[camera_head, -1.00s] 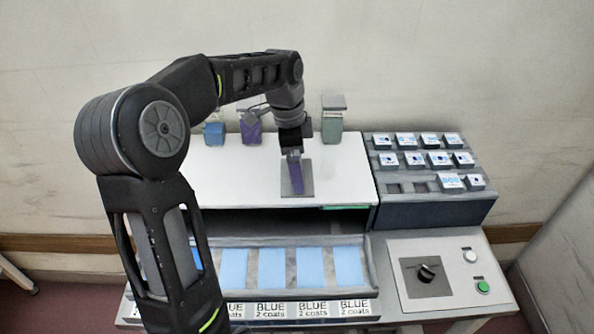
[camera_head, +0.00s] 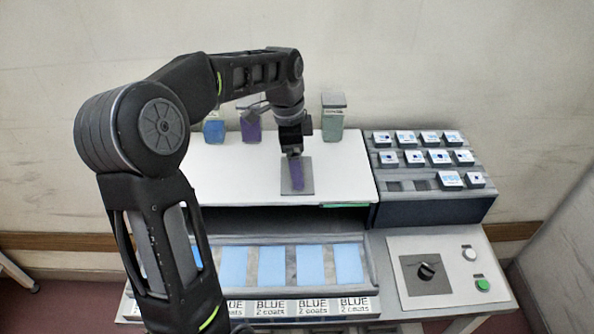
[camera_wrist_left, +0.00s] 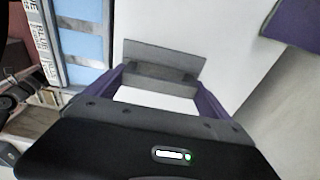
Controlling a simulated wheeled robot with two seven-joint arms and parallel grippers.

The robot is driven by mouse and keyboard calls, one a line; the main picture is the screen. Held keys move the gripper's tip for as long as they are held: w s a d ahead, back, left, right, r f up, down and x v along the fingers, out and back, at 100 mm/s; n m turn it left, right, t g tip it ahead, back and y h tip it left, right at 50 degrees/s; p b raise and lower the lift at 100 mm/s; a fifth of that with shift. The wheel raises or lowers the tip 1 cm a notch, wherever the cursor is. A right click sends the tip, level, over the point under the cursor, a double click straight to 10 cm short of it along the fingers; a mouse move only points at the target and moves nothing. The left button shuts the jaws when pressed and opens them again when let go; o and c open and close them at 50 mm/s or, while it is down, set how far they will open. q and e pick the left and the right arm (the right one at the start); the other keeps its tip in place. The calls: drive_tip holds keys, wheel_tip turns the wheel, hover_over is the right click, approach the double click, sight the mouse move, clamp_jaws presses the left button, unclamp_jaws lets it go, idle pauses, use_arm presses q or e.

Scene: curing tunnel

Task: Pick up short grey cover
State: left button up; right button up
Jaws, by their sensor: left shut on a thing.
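The short grey cover (camera_head: 308,182) is a small flat plate at the white tunnel top (camera_head: 345,170) in the head view. In the left wrist view the cover (camera_wrist_left: 165,56) shows as a grey plate with a raised grey grip bar across it. My left gripper (camera_head: 296,178) points down at it, and its two purple fingers (camera_wrist_left: 163,80) are shut on the bar from both ends. I cannot tell whether the plate touches the white surface. My right gripper is not in view.
A blue container (camera_head: 214,132), a purple one (camera_head: 250,128) and a green one (camera_head: 333,120) stand along the back edge. A rack (camera_head: 435,205) with several labelled blocks is on the right. A tray (camera_head: 367,265) with blue panels lies in front, beside a knob panel (camera_head: 450,290).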

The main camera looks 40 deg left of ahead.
use_arm(q)
drive_tip(key=c, duration=0.3)
drive_tip(key=shift+r, duration=0.5)
wheel_tip(320, 180, up, 6)
drive_tip(key=shift+w+r+b, duration=0.1)
drive_tip(key=shift+b, duration=0.4)
wheel_tip(320, 180, up, 2)
drive_tip(key=shift+r+p, duration=0.1)
drive_tip(key=shift+p, duration=0.75)
drive_tip(key=shift+r+p, duration=0.4)
